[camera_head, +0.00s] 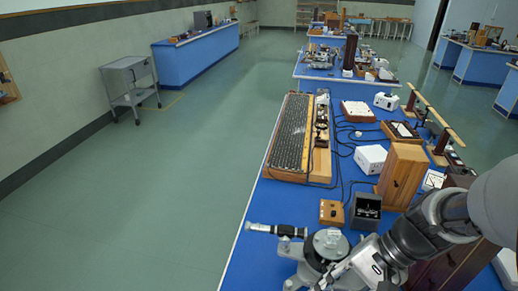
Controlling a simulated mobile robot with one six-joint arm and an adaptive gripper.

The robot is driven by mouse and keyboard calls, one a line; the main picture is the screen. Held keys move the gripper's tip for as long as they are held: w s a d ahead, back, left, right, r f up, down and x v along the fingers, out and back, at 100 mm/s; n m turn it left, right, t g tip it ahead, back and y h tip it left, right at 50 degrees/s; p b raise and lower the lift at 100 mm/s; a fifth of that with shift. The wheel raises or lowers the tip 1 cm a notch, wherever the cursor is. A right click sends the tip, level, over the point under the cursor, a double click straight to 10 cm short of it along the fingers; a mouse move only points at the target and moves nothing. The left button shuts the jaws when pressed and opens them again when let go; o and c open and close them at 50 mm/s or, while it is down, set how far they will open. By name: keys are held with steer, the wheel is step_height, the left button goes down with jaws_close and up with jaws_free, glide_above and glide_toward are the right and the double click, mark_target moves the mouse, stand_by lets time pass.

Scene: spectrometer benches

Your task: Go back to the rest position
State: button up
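My arm comes in from the right edge and reaches down to the left over the blue bench (265,200). My gripper (335,275) is at the bottom of the view, close to a grey spectrometer (326,241) with a round table and a dark and silver tube (275,230) pointing left. The gripper overlaps the spectrometer's right side in the picture; I cannot tell if they touch. The fingertips are small and partly cut off, so their opening and anything between them cannot be made out.
A wooden box (402,175), a black meter box (366,209) and a small wooden block (331,212) stand near my arm. A long slotted board (291,130), white boxes and cables lie further back. The green floor (150,200) to the left is clear, with a grey trolley (130,85) beyond.

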steer(key=s+r+n+t+h, duration=0.5)
steer(key=r+n+t+h, duration=0.1)
steer(key=r+n+h, duration=0.1)
step_height(320, 180, up, 2)
steer(key=shift+r+n, duration=0.25)
steer(key=shift+n, duration=0.45)
stand_by(0.4)
